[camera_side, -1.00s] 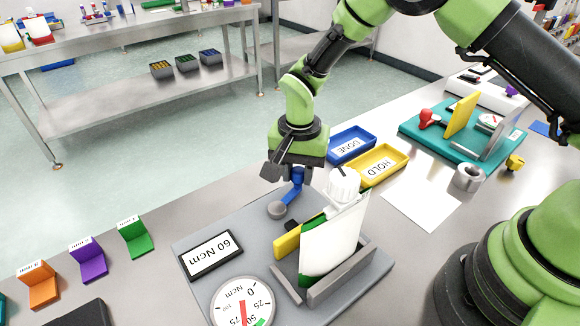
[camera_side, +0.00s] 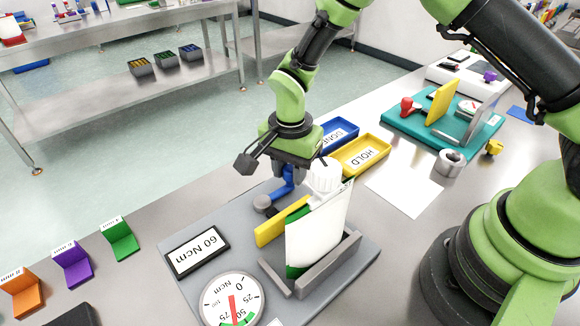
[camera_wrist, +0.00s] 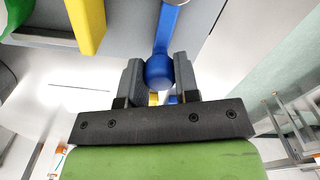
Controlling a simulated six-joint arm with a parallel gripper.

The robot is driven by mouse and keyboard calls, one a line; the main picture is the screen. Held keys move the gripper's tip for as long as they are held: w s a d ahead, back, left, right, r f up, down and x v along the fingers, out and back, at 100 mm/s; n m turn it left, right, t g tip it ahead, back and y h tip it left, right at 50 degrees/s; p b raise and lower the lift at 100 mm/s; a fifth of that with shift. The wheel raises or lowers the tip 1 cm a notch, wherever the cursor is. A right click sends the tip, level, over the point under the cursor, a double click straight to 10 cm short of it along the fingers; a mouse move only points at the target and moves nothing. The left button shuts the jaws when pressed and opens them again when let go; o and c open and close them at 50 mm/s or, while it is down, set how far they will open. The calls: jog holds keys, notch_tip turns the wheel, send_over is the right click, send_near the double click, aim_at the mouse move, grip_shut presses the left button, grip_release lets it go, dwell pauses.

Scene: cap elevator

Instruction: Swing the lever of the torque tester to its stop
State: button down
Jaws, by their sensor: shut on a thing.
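The torque tester has a grey base plate (camera_side: 222,212) with a "60 Ncm" sign (camera_side: 199,251) and a round dial (camera_side: 232,301) with a red needle. Its blue lever (camera_side: 284,189) runs from a grey round end (camera_side: 262,203) up toward my gripper (camera_side: 291,166). A white and green pouch with a white ribbed cap (camera_side: 324,175) stands upright between a yellow plate (camera_side: 277,224) and grey rails (camera_side: 325,268). My gripper is shut on the lever's blue knob; in the wrist view the knob (camera_wrist: 159,72) sits between both fingers. The side view partly hides the fingertips.
A blue tray (camera_side: 336,133) and a yellow "HOLD" tray (camera_side: 361,156) lie just behind the tester. A teal fixture (camera_side: 400,120) stands farther right. Green (camera_side: 119,240), purple and orange holders line the left front. White paper (camera_side: 405,192) lies on the bench right of the tester.

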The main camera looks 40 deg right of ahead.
jog(key=shift+s, duration=0.1)
jog(key=c, duration=0.8)
grip_release()
jog(key=shift+c, duration=0.2)
notch_tip(320, 180, up, 9)
jog(key=shift+r, duration=0.45)
